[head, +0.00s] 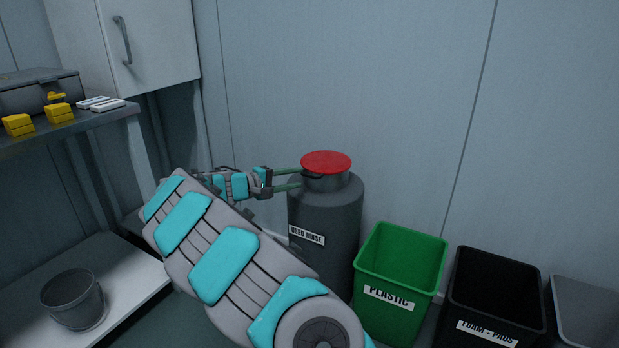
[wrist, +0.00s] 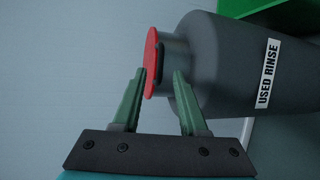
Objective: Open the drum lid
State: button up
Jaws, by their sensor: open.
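The drum (head: 327,222) is a dark grey cylinder with a narrower neck and a "USED RINSE" label. Its red lid (head: 326,161) lies flat on top of the neck. My gripper (head: 301,177) reaches in from the left at the height of the lid and neck. In the wrist view my gripper (wrist: 158,82) is open, with two green fingers. One fingertip is beside the red lid (wrist: 151,62); the other is by the neck and shoulder of the drum (wrist: 215,70). A dark piece under the lid lies between the fingertips. I cannot tell whether either finger touches.
A green "PLASTIC" bin (head: 401,270) stands close to the drum's right, then a black "FOAM - PADS" bin (head: 492,290) and a grey bin (head: 588,310). A shelf (head: 95,117) with yellow blocks and a grey case is at left. A bucket (head: 73,299) stands lower left.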

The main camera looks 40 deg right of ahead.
aim_at(310, 177)
jog(key=x, duration=0.6)
jog(key=shift+s, duration=0.1)
grip_shut()
jog(key=shift+f, duration=0.1)
jog(key=shift+f, duration=0.15)
dwell(1.1)
